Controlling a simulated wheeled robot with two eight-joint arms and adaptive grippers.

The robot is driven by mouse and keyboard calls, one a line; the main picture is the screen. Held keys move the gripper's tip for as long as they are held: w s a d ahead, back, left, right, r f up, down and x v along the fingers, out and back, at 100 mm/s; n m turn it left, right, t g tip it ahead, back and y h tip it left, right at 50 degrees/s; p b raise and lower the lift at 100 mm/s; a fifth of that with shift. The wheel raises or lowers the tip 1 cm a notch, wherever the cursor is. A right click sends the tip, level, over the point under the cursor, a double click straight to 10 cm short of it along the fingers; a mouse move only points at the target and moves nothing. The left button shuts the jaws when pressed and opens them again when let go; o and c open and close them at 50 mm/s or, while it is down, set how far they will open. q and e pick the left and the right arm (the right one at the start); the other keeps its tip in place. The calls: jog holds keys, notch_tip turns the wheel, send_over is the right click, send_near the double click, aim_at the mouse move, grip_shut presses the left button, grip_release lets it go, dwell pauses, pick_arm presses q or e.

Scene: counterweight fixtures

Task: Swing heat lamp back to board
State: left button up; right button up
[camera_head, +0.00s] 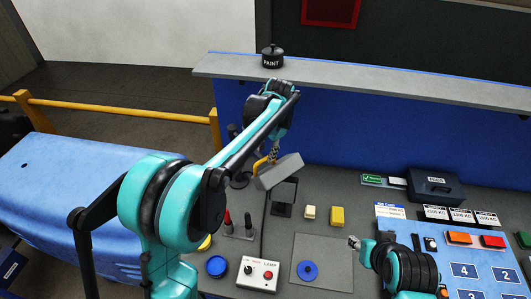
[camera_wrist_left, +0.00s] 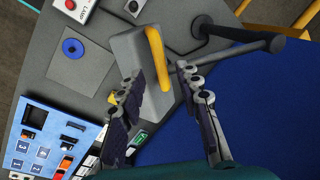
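The heat lamp (camera_head: 280,172) has a grey box-shaped head, tilted above the grey worktop. Its yellow handle (camera_wrist_left: 157,58) shows in the left wrist view, with a dark boom (camera_wrist_left: 235,49) running right from the head. My left gripper (camera_head: 271,153) is at the handle; in the left wrist view its fingers (camera_wrist_left: 164,76) are apart, with the handle's lower end between their tips. I cannot tell whether they touch it. A flat grey square (camera_head: 322,262) and a blue numbered board (camera_head: 508,259) lie to the right of the lamp. My right gripper (camera_head: 355,243) is low over the worktop; its fingers are too small to read.
A control box (camera_head: 257,274) marked lamp, with a red button, stands in front. A blue ring (camera_head: 308,271) lies on the grey square. A shelf with a black paint weight (camera_head: 272,57) is above; a blue table (camera_head: 75,190) is left.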

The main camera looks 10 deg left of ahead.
aim_at(265, 158)
pick_arm(q)
jog(key=shift+w+a+f, duration=0.1)
jog(key=shift+w+f, duration=0.05)
jog(key=shift+f, duration=0.45)
jog(key=shift+w+a+f, duration=0.1)
jog(key=shift+w+f, duration=0.05)
jog(key=shift+f, duration=0.9)
jog(key=shift+s, duration=0.1)
grip_shut()
